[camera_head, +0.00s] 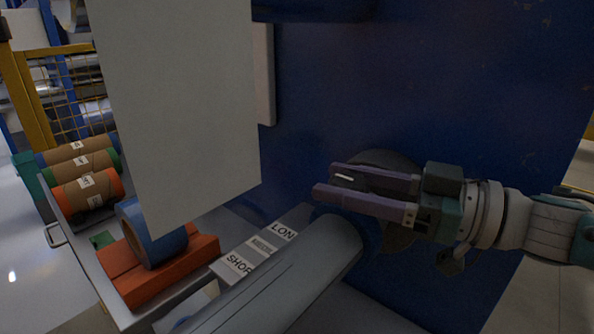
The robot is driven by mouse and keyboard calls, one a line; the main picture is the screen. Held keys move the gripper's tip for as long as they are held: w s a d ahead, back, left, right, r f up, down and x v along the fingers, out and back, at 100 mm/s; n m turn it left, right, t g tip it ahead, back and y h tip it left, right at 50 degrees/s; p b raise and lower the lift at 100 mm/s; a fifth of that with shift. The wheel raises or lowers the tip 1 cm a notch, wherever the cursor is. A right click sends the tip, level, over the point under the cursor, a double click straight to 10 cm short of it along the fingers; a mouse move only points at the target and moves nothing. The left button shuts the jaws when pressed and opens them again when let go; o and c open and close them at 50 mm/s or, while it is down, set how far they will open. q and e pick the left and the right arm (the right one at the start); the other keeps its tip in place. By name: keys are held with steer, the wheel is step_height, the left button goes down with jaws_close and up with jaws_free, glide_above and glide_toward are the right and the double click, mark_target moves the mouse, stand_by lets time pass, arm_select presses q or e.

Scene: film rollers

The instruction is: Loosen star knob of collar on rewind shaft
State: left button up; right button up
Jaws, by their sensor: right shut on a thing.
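The rewind shaft (288,279) is a thick grey cylinder running from the bottom edge up to the blue machine wall. My right gripper (326,180) reaches in from the right, its two purple fingers pointing left just above the shaft's far end. It is shut on a dark part, which appears to be the star knob; its shape is mostly hidden between the fingers. A dark round part (385,157) shows behind the gripper at the wall. I cannot tell whether it belongs to the collar. My left gripper is not in view.
A large pale panel (175,95) blocks the upper left. Below it, a blue roll (163,240) sits on an orange block (172,280) on a grey cart. Several brown-cored rolls (86,190) lie further left. A labelled strip (258,249) lies beside the shaft. The blue wall (480,90) closes off the back.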

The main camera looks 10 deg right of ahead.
steer(key=o, duration=1.3)
steer(key=shift+o, duration=0.2)
steer(key=v, duration=1)
steer(key=shift+b, duration=0.3)
steer(key=shift+a, duration=0.1)
